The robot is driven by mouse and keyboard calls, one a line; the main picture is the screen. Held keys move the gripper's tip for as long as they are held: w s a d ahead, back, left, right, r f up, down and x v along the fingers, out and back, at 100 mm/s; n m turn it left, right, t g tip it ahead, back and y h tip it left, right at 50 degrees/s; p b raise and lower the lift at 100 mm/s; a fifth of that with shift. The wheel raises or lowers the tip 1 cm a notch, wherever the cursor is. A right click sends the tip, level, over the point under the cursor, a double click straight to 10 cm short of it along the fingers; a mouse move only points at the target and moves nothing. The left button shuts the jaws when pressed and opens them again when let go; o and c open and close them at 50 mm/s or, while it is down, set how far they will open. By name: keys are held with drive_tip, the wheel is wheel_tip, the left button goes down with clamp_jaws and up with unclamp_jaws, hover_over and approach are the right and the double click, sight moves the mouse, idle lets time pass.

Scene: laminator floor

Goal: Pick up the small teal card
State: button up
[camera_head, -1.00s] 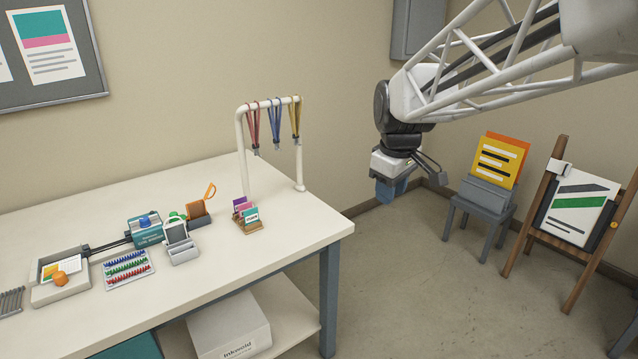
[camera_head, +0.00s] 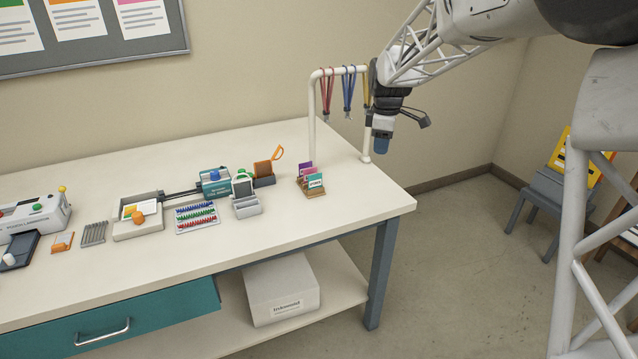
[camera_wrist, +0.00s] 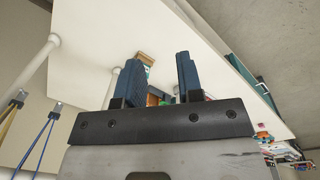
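The small teal card (camera_head: 314,181) stands at the front of a brown wooden card holder (camera_head: 316,194) on the white table, with a pink and a purple card behind it. My gripper (camera_head: 381,143) hangs above the table's right end, to the right of and higher than the card, apart from it. In the wrist view the two blue fingers (camera_wrist: 159,77) are spread with an empty gap. The card holder (camera_wrist: 146,56) shows beyond them, with a small teal patch of card (camera_wrist: 149,70), partly hidden by the left finger.
A white rack (camera_head: 313,100) with red, blue and yellow lanyards stands behind the holder; my gripper is close to its right post. An orange-brown box (camera_head: 264,175) and a grey holder (camera_head: 247,206) stand to the left. The table's right end is clear in front.

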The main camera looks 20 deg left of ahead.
drive_tip(key=w+a+f+n, duration=0.4)
drive_tip(key=w+a+f, duration=0.2)
drive_tip(key=a, duration=0.4)
drive_tip(key=n, duration=0.4)
hover_over(315, 184)
drive_tip(key=shift+g, duration=0.4)
wheel_tip(315, 184, down, 9)
drive_tip(key=shift+f, duration=0.1)
drive_tip(key=shift+f, duration=1.3)
drive_tip(key=shift+w+f, duration=0.1)
drive_tip(key=shift+f, duration=2.5)
